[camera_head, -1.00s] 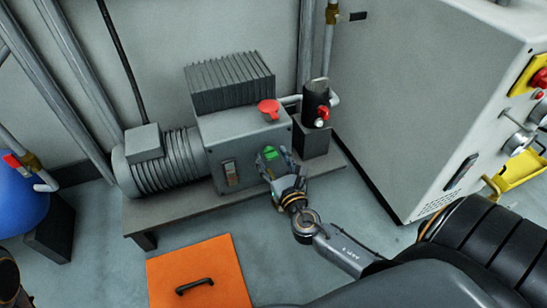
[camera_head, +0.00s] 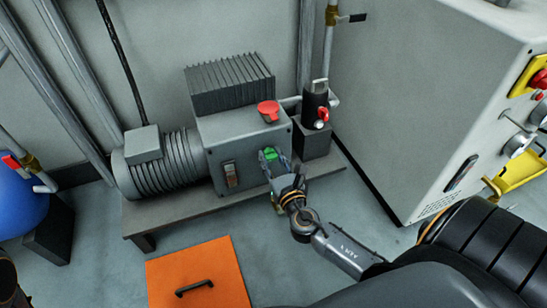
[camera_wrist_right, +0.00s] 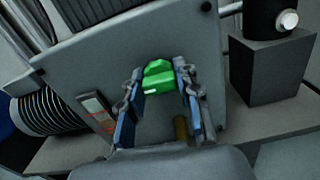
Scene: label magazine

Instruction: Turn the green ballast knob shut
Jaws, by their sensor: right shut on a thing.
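The green ballast knob (camera_head: 270,154) sits on the front face of a grey machine box (camera_head: 222,150). In the right wrist view the knob (camera_wrist_right: 159,77) lies between my right gripper's two fingers, with a pale mark on its lower left edge. My right gripper (camera_head: 274,166) reaches the box from the lower right and is shut on the knob; it also shows in the right wrist view (camera_wrist_right: 160,88). The fingers hide part of the knob's sides. My left gripper is not in view.
A red knob (camera_head: 268,108) is on top of the box. A black cylinder with a red valve (camera_head: 322,115) stands just right. A rocker switch (camera_head: 231,174) is left of the green knob. An orange hatch (camera_head: 215,262) lies on the floor. A grey cabinet (camera_head: 425,90) stands at right.

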